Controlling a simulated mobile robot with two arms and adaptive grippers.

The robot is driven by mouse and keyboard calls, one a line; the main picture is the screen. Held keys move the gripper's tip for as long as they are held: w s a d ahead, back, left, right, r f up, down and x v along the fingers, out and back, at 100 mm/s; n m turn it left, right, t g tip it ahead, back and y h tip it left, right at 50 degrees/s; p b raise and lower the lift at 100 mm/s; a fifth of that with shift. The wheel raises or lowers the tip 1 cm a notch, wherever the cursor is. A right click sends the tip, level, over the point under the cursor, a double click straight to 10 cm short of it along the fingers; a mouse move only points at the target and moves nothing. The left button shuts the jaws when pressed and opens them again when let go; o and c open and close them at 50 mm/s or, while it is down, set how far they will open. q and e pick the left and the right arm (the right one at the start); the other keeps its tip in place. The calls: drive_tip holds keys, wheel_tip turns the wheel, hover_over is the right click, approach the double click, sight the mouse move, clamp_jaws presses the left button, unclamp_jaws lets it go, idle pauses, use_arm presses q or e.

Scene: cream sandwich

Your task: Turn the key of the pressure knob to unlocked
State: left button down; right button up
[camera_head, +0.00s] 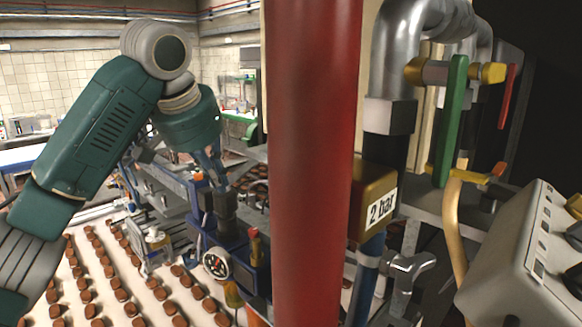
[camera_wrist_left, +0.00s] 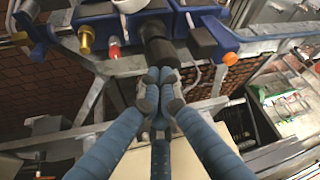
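A black cylindrical fitting (camera_head: 224,207) stands on a blue machine block (camera_head: 257,279) in the head view. It also shows in the left wrist view (camera_wrist_left: 160,46). My left gripper (camera_head: 218,180) comes down on it from above. In the wrist view my left gripper's blue fingers (camera_wrist_left: 160,92) are drawn together at the end of this fitting. Whether a key sits between the fingertips is hidden. No locked or unlocked marking can be read. My right gripper is in neither view.
A thick red pipe (camera_head: 312,160) stands close to the right of the block. A brass fitting (camera_head: 255,246) is beside it. A brass box marked "2 bar" (camera_head: 375,200) and a green valve handle (camera_head: 450,122) are further right. Rows of brown sandwiches (camera_head: 92,262) lie at lower left.

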use_arm(q)
drive_tip(key=shift+s, duration=0.2)
drive_tip(key=shift+s, duration=0.1)
drive_tip(key=shift+s+r, duration=0.1)
wheel_tip(320, 180, up, 6)
drive_tip(key=shift+f, duration=0.1)
idle(0.5)
